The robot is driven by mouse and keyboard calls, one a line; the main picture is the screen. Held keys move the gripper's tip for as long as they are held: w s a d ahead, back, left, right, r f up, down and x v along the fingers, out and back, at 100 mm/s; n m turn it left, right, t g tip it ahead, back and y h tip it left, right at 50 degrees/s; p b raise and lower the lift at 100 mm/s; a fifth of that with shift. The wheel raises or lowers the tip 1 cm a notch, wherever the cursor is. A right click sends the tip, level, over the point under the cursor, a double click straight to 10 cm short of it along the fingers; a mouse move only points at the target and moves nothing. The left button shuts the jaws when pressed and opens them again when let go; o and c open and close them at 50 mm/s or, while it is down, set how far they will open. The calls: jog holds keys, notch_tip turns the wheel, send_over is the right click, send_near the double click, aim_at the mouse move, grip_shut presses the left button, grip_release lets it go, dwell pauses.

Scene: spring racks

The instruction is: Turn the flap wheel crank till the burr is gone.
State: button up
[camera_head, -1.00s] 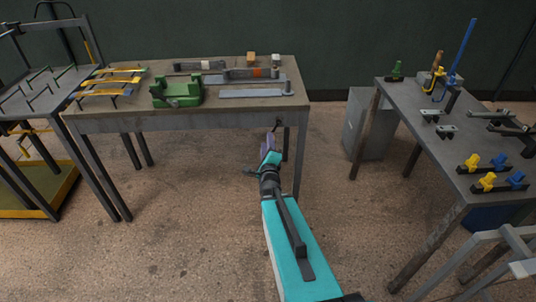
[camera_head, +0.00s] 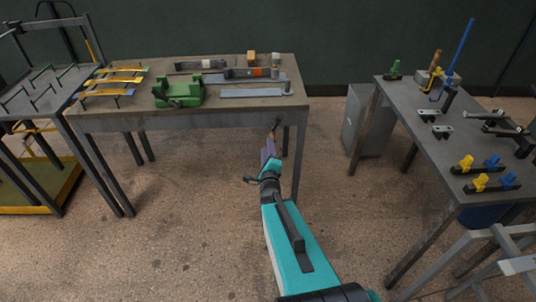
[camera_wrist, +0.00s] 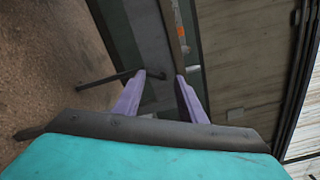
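My gripper (camera_head: 268,148) is in front of the right end of the middle table. Its two purple fingers stand apart in the wrist view (camera_wrist: 161,78), with no object clearly held between them. A thin dark bent rod (camera_head: 276,124), which looks like a crank handle, hangs at the table's front edge, just above my gripper. A dark rod (camera_wrist: 108,79) reaches towards the left fingertip in the wrist view; I cannot tell whether it touches. I cannot make out the flap wheel or the burr.
The middle table (camera_head: 130,122) bears a green fixture (camera_head: 178,92), flat grey bars and small blocks. A grey table (camera_head: 415,105) at the right holds clamps and tools. The floor (camera_head: 190,220) between the tables is open.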

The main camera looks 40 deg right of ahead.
jog(key=shift+s+a+r+p, duration=0.1)
jog(key=shift+s+a+p, duration=0.35)
jog(key=shift+p, duration=0.45)
jog(key=p+v, duration=0.3)
jog(key=p, duration=0.1)
jog(key=shift+d, duration=0.15)
